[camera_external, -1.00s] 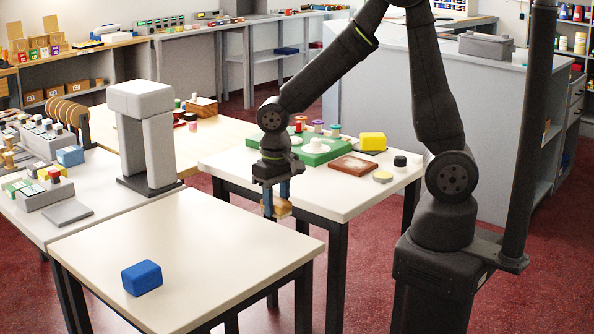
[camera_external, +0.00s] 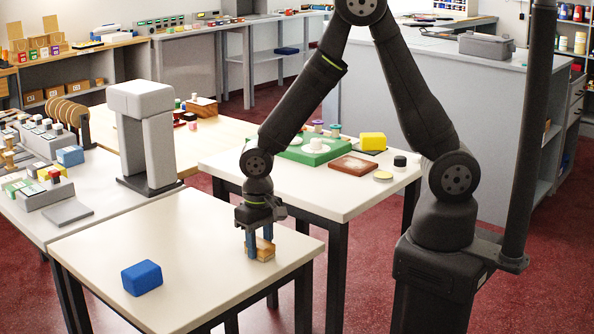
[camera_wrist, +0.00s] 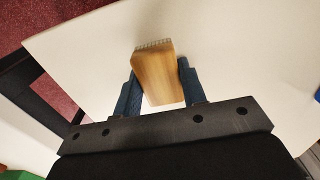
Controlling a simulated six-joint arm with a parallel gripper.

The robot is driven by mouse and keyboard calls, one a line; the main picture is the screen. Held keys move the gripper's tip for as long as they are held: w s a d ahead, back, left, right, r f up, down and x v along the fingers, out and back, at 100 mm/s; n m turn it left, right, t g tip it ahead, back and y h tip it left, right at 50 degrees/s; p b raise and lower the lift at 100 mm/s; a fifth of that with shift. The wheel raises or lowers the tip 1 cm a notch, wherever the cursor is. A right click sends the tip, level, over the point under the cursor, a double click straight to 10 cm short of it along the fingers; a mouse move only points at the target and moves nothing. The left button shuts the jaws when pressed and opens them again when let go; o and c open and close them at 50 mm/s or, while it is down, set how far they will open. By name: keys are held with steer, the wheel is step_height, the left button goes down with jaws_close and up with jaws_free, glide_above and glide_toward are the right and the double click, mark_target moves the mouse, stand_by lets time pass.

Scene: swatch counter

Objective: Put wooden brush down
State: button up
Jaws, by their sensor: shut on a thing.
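The wooden brush (camera_external: 264,249) is a small light-brown block at the right part of the near white table (camera_external: 200,235). My gripper (camera_external: 259,246) points down with its blue fingers on either side of the brush, shut on it. The brush is at or just above the tabletop; I cannot tell whether it touches. In the wrist view the brush (camera_wrist: 158,76) sits between the two blue fingers (camera_wrist: 158,85), tilted a little, with a pale bristle edge at its far end.
A blue block (camera_external: 142,278) lies on the same table at the front left. The tabletop between it and the brush is clear. A second white table (camera_external: 345,198) behind carries a green tray (camera_external: 310,155), a brown board (camera_external: 354,166) and a yellow block (camera_external: 373,142).

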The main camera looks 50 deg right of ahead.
mark_target(260, 243)
steer(key=o, duration=1)
steer(key=shift+f, duration=0.1)
step_height(260, 243, up, 12)
steer(key=shift+r, duration=0.15)
steer(key=shift+f, duration=5.15)
steer(key=shift+f, duration=0.1)
